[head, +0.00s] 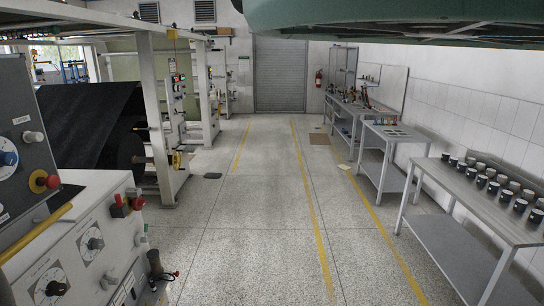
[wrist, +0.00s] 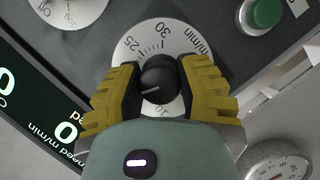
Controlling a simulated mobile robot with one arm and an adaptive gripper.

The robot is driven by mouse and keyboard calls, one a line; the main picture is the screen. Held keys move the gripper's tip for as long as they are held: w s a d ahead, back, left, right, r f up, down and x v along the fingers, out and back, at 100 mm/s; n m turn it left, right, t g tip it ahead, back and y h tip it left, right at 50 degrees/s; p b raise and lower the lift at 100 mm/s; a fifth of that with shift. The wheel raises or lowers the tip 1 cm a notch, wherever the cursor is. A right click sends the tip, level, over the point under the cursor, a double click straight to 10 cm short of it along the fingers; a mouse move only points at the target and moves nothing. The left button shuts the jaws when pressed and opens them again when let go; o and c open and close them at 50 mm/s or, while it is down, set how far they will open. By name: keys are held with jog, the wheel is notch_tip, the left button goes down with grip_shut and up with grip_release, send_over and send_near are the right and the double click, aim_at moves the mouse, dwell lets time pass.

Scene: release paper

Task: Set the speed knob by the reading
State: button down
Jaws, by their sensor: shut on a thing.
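In the wrist view, the speed knob (wrist: 158,72) is a round black knob on a white dial (wrist: 128,50) with black ticks, numbers and the mark m/min. My gripper (wrist: 160,86) has its yellow-and-black fingers on both sides of the knob, shut on it. A light pointer line on the knob points to the lower left of the picture. The fingers hide the left and right of the dial. At the left, a dark display (wrist: 35,110) reads "Speed m/min" with a large 0; part of it is cut off by the frame. My gripper is not in the head view.
A green button (wrist: 263,14) sits at the panel's upper right, and another dial (wrist: 278,168) at lower right. In the head view, machine panels (head: 75,240) with knobs and red buttons stand at left.

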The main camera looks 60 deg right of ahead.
jog(key=m+b, duration=0.1)
jog(key=b, duration=0.2)
jog(key=shift+d+f+m+g, duration=0.1)
jog(key=shift+f+m+g, duration=0.25)
jog(key=shift+m+g, duration=0.05)
jog(key=shift+r+m+g+y+b, duration=0.1)
jog(key=shift+m+g+y+b, duration=0.35)
jog(key=shift+b, duration=0.7)
jog(key=shift+r, duration=0.1)
jog(key=c, duration=0.6)
grip_release()
jog(key=shift+r, duration=0.1)
jog(key=shift+o, duration=0.2)
notch_tip(320, 180, up, 10)
